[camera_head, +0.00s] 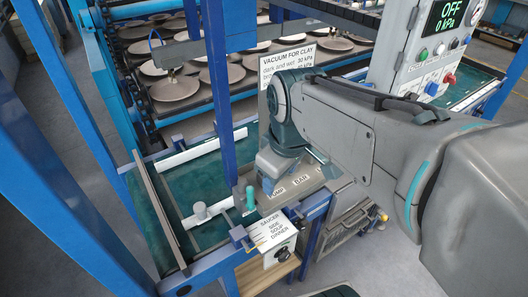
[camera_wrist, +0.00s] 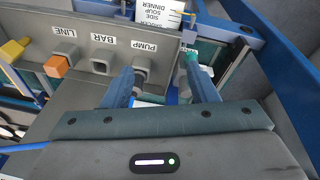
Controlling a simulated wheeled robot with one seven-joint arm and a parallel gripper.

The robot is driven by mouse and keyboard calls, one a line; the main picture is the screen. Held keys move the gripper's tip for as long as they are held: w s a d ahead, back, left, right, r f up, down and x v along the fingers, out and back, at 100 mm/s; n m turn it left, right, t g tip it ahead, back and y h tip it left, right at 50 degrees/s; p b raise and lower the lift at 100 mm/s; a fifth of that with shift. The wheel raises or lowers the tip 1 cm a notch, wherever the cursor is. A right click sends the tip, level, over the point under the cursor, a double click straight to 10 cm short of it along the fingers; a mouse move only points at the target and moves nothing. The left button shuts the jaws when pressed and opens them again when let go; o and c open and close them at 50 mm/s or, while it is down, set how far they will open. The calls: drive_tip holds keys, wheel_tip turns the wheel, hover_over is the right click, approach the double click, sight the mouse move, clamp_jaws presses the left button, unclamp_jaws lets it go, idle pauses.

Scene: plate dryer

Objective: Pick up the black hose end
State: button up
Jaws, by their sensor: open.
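My gripper (camera_wrist: 157,78) is open in the wrist view, with its two blue-grey fingers apart and nothing clearly held between them. It is over a grey panel (camera_wrist: 95,26) with square sockets labelled LINE, BAR and PUMP. The left finger is close to the PUMP socket (camera_wrist: 141,68) in the picture; I cannot tell whether they touch. The right finger is near a teal knob (camera_wrist: 193,70). In the head view my gripper (camera_head: 275,170) is above the same panel, its fingertips hidden. I cannot make out the black hose end in either view.
An orange plug (camera_wrist: 56,66) and a yellow plug (camera_wrist: 13,50) are at the panel's left in the wrist view. A blue post (camera_head: 218,90) stands close beside my gripper. A plate rack (camera_head: 205,112) is behind, and a control box (camera_head: 430,50) reading OFF is at upper right.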

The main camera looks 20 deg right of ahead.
drive_tip(key=w+r+n+g+b, duration=0.1)
drive_tip(key=w+r+n, duration=0.3)
drive_tip(key=n, duration=0.6)
drive_tip(key=w+r+n+g+b, duration=0.1)
drive_tip(key=w+r+n+g, duration=0.1)
drive_tip(key=w+n, duration=0.55)
drive_tip(key=shift+n, duration=0.95)
drive_tip(key=f, duration=0.2)
drive_tip(key=s+f, duration=0.1)
drive_tip(key=f, duration=0.5)
drive_tip(key=shift+s+p, duration=0.15)
drive_tip(key=shift+p, duration=0.15)
drive_tip(key=shift+w+d+f+p, duration=0.1)
drive_tip(key=shift+w+f+p, duration=0.15)
drive_tip(key=shift+f, duration=1.2)
drive_tip(key=shift+w+f+p, duration=0.1)
drive_tip(key=shift+f+p, duration=0.1)
drive_tip(key=shift+f, duration=1.2)
drive_tip(key=c, duration=1)
